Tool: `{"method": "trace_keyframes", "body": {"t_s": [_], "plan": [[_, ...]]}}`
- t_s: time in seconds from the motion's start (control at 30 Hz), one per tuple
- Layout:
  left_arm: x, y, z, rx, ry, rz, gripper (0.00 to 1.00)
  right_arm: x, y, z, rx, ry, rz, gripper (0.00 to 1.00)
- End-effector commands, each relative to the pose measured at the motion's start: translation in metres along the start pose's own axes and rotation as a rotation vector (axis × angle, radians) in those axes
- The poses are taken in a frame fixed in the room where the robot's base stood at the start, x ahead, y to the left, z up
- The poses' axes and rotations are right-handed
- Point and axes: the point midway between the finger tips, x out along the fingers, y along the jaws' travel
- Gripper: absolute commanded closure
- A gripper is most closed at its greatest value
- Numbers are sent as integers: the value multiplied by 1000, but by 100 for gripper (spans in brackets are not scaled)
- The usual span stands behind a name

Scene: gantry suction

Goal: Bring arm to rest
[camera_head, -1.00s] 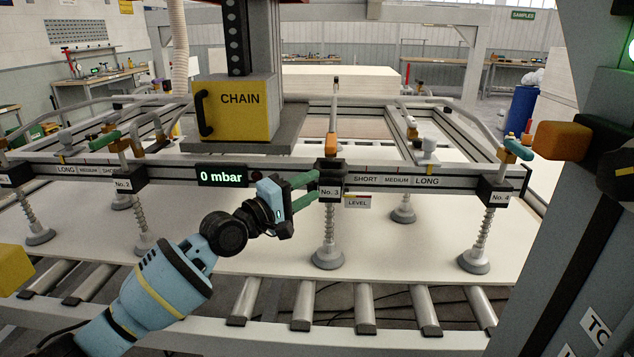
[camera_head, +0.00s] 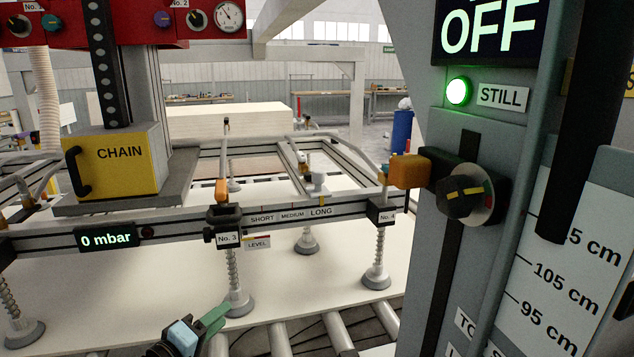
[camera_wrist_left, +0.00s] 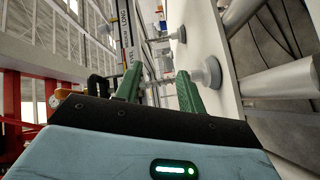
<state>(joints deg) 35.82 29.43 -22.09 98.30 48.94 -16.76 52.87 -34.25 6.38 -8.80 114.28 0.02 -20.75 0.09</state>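My left gripper (camera_head: 212,319) shows at the bottom of the head view, with green fingers and a light-blue body. It is below and left of the No. 3 suction cup (camera_head: 238,303) and clear of the No. 3 holder (camera_head: 224,236). In the left wrist view the two green fingers (camera_wrist_left: 158,84) stand apart with nothing held between them. A grey suction cup (camera_wrist_left: 211,73) shows just beyond the fingers. Most of my left arm is outside the head view. My right gripper is not in view.
The suction beam (camera_head: 165,229) crosses above a pale panel (camera_head: 130,285) on rollers (camera_head: 337,333). A yellow CHAIN box (camera_head: 120,160) hangs at left. A grey column at right has an orange-tipped lever (camera_head: 408,171), a dark knob (camera_head: 467,194) and a lit green STILL lamp (camera_head: 458,91).

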Motion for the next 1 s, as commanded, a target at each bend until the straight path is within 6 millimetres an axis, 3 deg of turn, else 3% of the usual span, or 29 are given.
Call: {"method": "trace_keyframes", "body": {"t_s": [0.03,0.2,0.5,0.8,1.0], "plan": [[-11,-15,20,35,-8,-29,60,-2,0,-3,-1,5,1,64],[-49,-65,78,190,-38,-131,60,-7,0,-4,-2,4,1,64],[-134,-128,166,444,-120,-306,60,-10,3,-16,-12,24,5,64],[-250,-168,246,729,-275,-503,60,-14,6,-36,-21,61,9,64],[-319,-179,281,886,-395,-603,60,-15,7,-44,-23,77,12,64]]}}
